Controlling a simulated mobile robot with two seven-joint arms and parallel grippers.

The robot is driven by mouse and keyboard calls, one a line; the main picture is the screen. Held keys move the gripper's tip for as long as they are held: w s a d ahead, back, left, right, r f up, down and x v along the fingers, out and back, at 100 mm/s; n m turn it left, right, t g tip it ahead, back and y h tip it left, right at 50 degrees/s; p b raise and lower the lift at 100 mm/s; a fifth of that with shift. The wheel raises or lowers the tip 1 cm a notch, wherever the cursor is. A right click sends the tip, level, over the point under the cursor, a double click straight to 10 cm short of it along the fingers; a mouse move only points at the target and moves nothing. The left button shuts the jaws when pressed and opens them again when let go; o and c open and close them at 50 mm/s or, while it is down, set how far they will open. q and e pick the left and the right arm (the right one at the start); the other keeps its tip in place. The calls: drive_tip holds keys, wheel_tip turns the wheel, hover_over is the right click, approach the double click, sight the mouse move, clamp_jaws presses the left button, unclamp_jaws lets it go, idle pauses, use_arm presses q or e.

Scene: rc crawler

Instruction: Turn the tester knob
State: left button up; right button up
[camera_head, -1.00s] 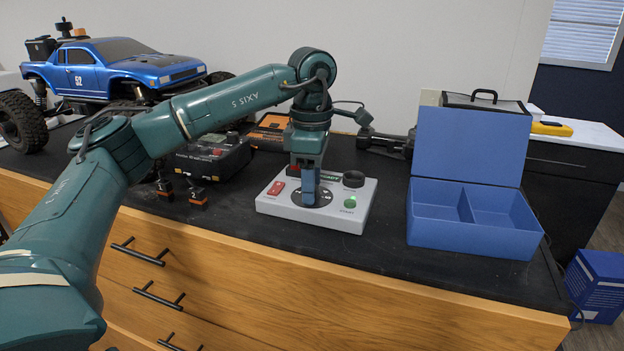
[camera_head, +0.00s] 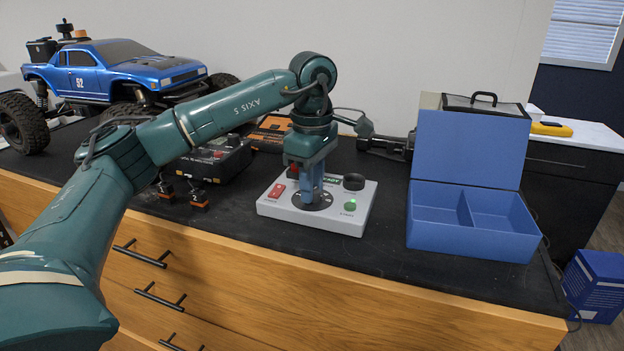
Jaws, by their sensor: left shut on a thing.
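The tester (camera_head: 335,218) is a light grey box on the black worktop, with a red switch (camera_head: 277,191) at left, a lit green button (camera_head: 350,205) at right and a black round part (camera_head: 353,181) behind it. A dark dial (camera_head: 325,201) with white marks lies in its middle. My left gripper (camera_head: 311,198) points straight down over this dial, its blue fingers shut on the tester knob, which they hide. My right gripper is not in view.
A blue open box (camera_head: 470,243) with two compartments stands to the right. A blue crawler truck (camera_head: 125,68) stands at back left. A dark charger-like box (camera_head: 222,158) and small orange-black parts (camera_head: 199,202) lie left of the tester. The worktop in front is clear.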

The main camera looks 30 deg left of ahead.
use_arm(q)
drive_tip(key=shift+m, duration=0.3)
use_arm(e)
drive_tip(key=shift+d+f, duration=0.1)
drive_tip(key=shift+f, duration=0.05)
use_arm(q)
drive_tip(key=o, duration=1)
drive_tip(key=shift+r, duration=0.1)
wheel_tip(320, 180, up, 13)
drive_tip(key=p, duration=0.2)
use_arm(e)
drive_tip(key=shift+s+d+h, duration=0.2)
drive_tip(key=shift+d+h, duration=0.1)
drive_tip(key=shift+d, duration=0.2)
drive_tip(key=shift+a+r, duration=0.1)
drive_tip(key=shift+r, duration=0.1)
